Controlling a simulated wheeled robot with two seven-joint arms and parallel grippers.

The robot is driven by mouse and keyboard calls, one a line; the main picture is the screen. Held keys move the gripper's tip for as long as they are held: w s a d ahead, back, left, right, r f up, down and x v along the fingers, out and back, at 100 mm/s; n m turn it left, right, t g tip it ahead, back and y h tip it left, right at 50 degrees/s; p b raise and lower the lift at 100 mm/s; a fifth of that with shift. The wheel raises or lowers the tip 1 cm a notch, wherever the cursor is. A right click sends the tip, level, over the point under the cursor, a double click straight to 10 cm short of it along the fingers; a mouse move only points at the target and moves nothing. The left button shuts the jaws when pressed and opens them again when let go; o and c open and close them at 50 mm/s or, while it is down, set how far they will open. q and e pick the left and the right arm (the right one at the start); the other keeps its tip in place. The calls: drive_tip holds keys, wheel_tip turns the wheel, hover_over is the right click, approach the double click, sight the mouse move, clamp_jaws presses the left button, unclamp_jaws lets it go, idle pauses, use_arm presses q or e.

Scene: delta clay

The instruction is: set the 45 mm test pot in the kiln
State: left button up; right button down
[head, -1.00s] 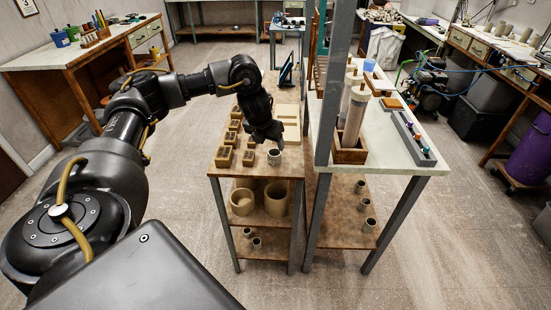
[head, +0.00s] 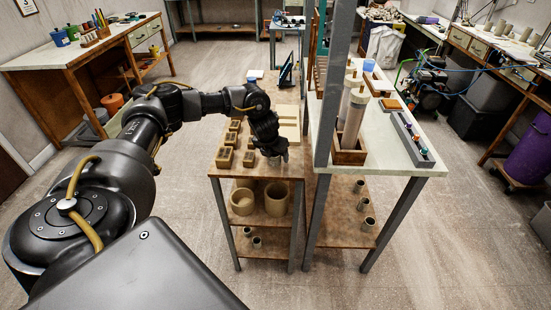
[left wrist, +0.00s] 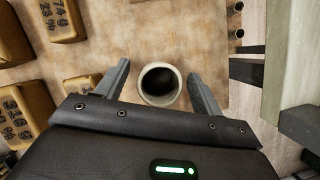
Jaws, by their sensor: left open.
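The small grey-beige pot (left wrist: 160,98) stands upright on the brown tabletop, its dark open mouth facing the left wrist camera. My left gripper (left wrist: 159,76) is open, with one finger on each side of the pot and a visible gap at both sides. In the head view my left gripper (head: 275,155) points down at the front of the narrow table and hides most of the pot. I cannot make out a kiln in these views. My right gripper is not in view.
Several stamped tan blocks (head: 225,157) stand left of the pot. A metal post (head: 326,90) and the pale-topped table (head: 395,158) are close on the right. Larger pots (head: 276,200) sit on the shelf below.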

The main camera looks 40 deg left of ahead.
use_arm(q)
drive_tip(key=c, duration=1.1)
drive_tip(key=shift+r, duration=0.15)
drive_tip(key=shift+r, duration=0.6)
drive_tip(key=s+d+r, duration=0.3)
drive_tip(key=s+d+r+p, duration=0.1)
drive_tip(key=s+d+r, duration=0.2)
drive_tip(key=s+r, duration=0.1)
drive_tip(key=s+d+r+p, duration=0.1)
drive_tip(key=s+d+r, duration=0.1)
drive_tip(key=s+r, duration=0.2)
drive_tip(key=shift+d+r, duration=0.2)
drive_tip(key=shift+d, duration=0.2)
